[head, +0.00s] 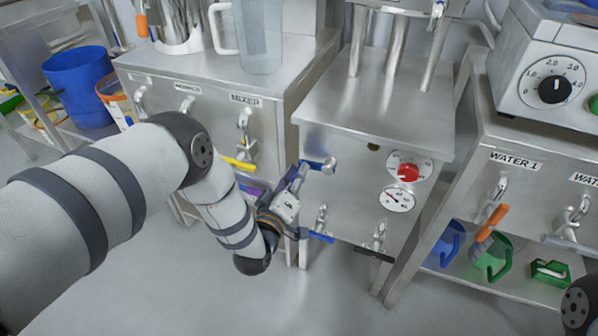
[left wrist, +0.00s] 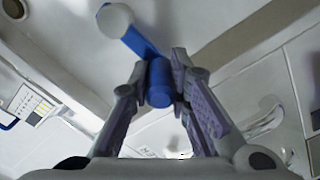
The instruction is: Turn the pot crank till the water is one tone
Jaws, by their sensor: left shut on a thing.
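The crank (head: 318,165) is a blue bar with a round grey end, on the front left of a steel cabinet (head: 370,150). In the left wrist view the blue crank (left wrist: 158,84) runs from a pale round end down to a blue grip between the fingers. My left gripper (head: 298,176) is shut on that blue grip; its fingers (left wrist: 160,90) lie on both sides of it. The pot's inside and the water are not visible, so their tone cannot be seen. My right gripper is out of view.
Below the crank are taps with a blue lever (head: 318,237) and a black lever (head: 374,255). A red dial (head: 408,172) and gauge (head: 398,199) are at right. The MIXER bench (head: 215,95) stands left, the WATER 1 bench (head: 515,160) right.

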